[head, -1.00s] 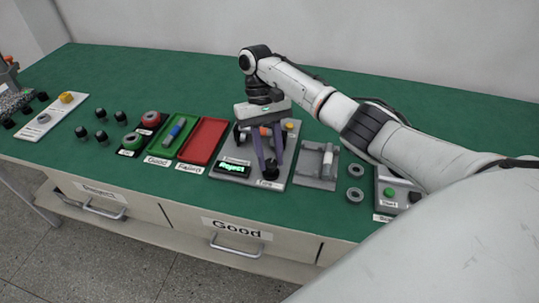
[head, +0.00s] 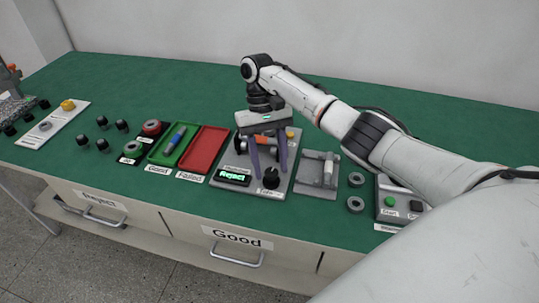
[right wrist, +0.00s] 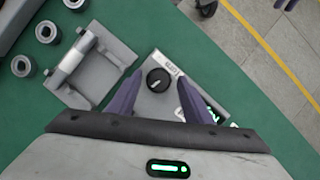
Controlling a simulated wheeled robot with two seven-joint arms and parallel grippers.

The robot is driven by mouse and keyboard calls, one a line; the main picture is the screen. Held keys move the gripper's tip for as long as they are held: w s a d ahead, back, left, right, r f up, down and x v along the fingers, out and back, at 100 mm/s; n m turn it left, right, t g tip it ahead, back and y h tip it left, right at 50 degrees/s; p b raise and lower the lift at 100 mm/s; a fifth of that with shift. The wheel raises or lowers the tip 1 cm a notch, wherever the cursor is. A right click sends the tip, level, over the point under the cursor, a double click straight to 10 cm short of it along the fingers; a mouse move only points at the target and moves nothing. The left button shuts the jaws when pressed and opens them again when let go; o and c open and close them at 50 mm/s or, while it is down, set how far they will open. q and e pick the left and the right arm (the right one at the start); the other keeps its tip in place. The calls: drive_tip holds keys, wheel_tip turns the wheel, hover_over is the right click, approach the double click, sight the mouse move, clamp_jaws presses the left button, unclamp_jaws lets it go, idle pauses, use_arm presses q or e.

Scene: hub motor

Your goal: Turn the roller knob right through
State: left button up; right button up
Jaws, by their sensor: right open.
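The black roller knob (head: 271,178) sits at the front of a grey test unit (head: 222,181), beside a small white label. In the right wrist view the knob (right wrist: 158,80) is round with a light pointer mark. My right gripper (head: 270,170) points down with its purple fingers spread, tips close to the knob's level. In the right wrist view its fingers (right wrist: 162,77) stand on either side of the knob, with visible gaps. I cannot tell the tips' exact height. A part with an orange middle (head: 262,140) lies on the unit behind the fingers, partly hidden. My left gripper is out of view.
A green-lit display (head: 233,176) reads "Reject". Left are a red tray (head: 204,150) and a green tray (head: 160,157) holding a blue-and-grey part. Right are a grey cradle (head: 318,186), two grey rings (head: 355,205) and a button box (head: 388,214).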

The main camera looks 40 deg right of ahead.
drive_tip(key=v, duration=1)
